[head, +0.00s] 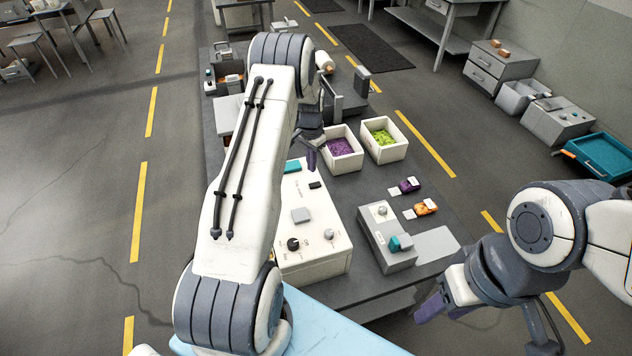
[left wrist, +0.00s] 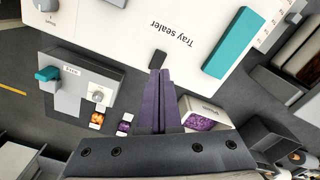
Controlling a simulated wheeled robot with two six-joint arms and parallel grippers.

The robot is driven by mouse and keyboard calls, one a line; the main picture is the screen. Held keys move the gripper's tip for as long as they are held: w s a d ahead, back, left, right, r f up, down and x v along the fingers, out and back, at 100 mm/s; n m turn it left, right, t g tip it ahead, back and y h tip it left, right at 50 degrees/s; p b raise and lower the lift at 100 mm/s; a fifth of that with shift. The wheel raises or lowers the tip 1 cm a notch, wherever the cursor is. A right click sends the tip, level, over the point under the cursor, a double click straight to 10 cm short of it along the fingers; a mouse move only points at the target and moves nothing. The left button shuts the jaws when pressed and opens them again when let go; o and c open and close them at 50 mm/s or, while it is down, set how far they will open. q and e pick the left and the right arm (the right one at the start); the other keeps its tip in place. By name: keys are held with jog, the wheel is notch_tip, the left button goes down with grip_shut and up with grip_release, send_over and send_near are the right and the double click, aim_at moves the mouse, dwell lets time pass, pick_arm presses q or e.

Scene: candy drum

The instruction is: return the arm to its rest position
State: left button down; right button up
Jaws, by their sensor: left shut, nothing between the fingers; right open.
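My left arm reaches up through the middle of the head view, over the workbench (head: 385,285). My left gripper (head: 311,158) hangs in front of the purple-filled white bin (head: 344,162), partly hidden by the arm. In the left wrist view its purple fingers (left wrist: 160,78) are shut together and empty, over the edge of the white tray sealer (left wrist: 120,28). My right gripper (head: 440,306) is open at the lower right, beside the bench.
A green-filled white bin (head: 385,153) stands beside the purple one. A grey box with a teal switch (head: 387,248) and small purple (head: 409,185) and orange (head: 426,207) packs lie to the right on the bench.

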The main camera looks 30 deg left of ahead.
dwell(0.4)
pick_arm(q)
jog(key=s+d+r+m+b, duration=0.1)
jog(key=d+r, duration=0.2)
jog(key=d, duration=0.4)
jog(key=d+r+b, duration=0.2)
jog(key=d+r, duration=0.2)
jog(key=d, duration=0.2)
jog(key=s+d+r+m+b, duration=0.25)
jog(key=s+d+r, duration=0.25)
jog(key=s+d, duration=0.7)
jog(key=s+d+b, duration=0.2)
jog(key=s+d, duration=0.1)
jog(key=s, duration=0.8)
jog(key=s+d+m+h+b, duration=0.1)
jog(key=s+d, duration=0.3)
jog(key=s, duration=0.6)
jog(key=shift+s+r+b, duration=0.25)
jog(key=shift+s+b, duration=0.1)
jog(key=shift+b, duration=0.35)
jog(key=shift+d, duration=0.1)
